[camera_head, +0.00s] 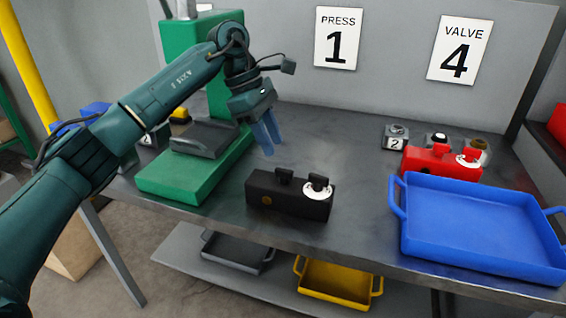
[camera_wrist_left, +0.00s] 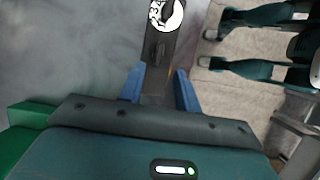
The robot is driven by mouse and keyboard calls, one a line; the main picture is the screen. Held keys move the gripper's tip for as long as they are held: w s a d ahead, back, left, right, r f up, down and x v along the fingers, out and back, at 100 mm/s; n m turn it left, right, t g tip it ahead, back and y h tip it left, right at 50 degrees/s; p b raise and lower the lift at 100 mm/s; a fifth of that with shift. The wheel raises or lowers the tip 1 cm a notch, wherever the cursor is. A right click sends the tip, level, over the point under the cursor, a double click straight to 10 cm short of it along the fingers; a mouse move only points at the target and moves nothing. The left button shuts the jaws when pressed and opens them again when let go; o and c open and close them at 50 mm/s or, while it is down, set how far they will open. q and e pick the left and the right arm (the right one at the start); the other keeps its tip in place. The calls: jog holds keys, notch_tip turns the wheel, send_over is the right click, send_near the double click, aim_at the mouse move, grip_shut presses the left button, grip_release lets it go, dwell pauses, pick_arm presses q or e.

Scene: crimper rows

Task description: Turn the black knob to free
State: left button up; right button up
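A black block (camera_head: 262,200) stands on the grey table, left of centre. On its top are a plain black knob (camera_head: 285,176) and, to the right, a second black knob (camera_head: 318,181) on a white round dial. The lettering on the dial is too small to read. My left gripper (camera_head: 268,147) hangs above and behind the block's left end, fingers pointing down, open and empty. In the left wrist view the black block (camera_wrist_left: 161,45) lies beyond and between the spread fingers, with its white dial (camera_wrist_left: 167,14) at the top edge.
A green press (camera_head: 170,183) stands left of the block. A red block (camera_head: 432,163) with a similar dial sits at right, behind a blue tray (camera_head: 480,198). Small numbered parts (camera_head: 396,140) stand behind it. The table between block and tray is clear.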

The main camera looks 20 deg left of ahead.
aim_at(285, 170)
pick_arm(q)
jog(key=x, duration=0.7)
jog(key=shift+r, duration=0.1)
grip_shut()
